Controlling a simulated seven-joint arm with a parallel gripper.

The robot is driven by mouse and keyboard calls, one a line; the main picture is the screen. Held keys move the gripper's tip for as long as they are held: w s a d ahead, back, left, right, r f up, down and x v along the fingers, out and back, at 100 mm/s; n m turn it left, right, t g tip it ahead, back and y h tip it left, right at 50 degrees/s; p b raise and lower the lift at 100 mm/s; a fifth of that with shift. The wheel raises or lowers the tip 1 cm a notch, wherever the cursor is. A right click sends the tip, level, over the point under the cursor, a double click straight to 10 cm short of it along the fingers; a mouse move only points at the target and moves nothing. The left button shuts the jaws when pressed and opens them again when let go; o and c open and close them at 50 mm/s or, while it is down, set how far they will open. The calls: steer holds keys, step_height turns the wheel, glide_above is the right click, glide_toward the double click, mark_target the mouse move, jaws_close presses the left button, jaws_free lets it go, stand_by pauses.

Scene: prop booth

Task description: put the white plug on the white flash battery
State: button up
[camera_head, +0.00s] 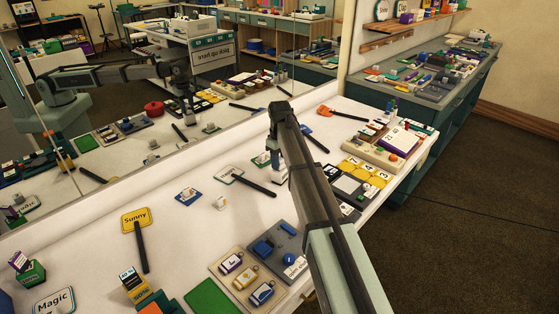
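My gripper (275,163) points down over the white table, right of its middle. Its fingers are small and dark here, so I cannot tell whether they are open or hold anything. A small white block-like piece (221,202) lies alone on the table, left of and nearer than my gripper. Another small white piece (187,194) sits on a blue-edged card to its left. A third pale piece (261,158) is right beside my gripper, partly hidden by it. Which of these is the white plug or the white flash battery is too small to tell.
A mirror (110,120) runs along the table's back and repeats arm and objects. A paddle sign (135,220) reads "Sunny". A tray with several tags (219,268) lies in front, beside a green mat (212,298). Yellow tiles (365,172) and boxes crowd the right.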

mark_target(280, 159)
steer(key=o, duration=0.4)
steer(key=shift+c, duration=0.2)
steer(key=shift+r, duration=0.15)
step_height(280, 159, up, 12)
stand_by(0.3)
